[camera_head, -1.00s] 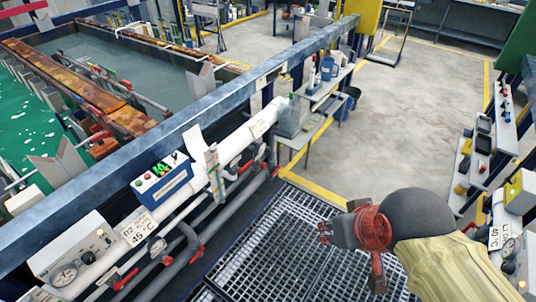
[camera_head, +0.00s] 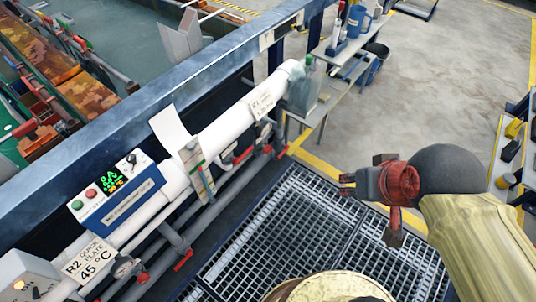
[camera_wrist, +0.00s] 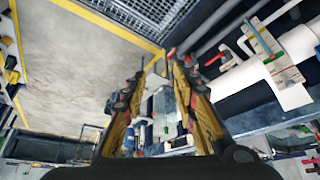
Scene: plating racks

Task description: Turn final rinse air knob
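My gripper (camera_head: 345,186) is over the floor grating at the right of the head view, pointing left, well apart from the pipe rail. In the wrist view its two yellow fingers (camera_wrist: 157,62) stand apart with nothing held. A blue-fronted control box (camera_head: 115,195) sits on the white pipe, with a green lit display, a red and a green button and a small black knob (camera_head: 131,158). No label legible here says final rinse air, so I cannot tell which knob that is.
The white pipe (camera_head: 228,127) runs along the blue beam, with grey pipes and red-handled valves below. A card (camera_head: 90,262) reads 45 °C. A small side table (camera_head: 335,85) with bottles stands beyond the pipe's far end. The grating (camera_head: 290,225) is clear.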

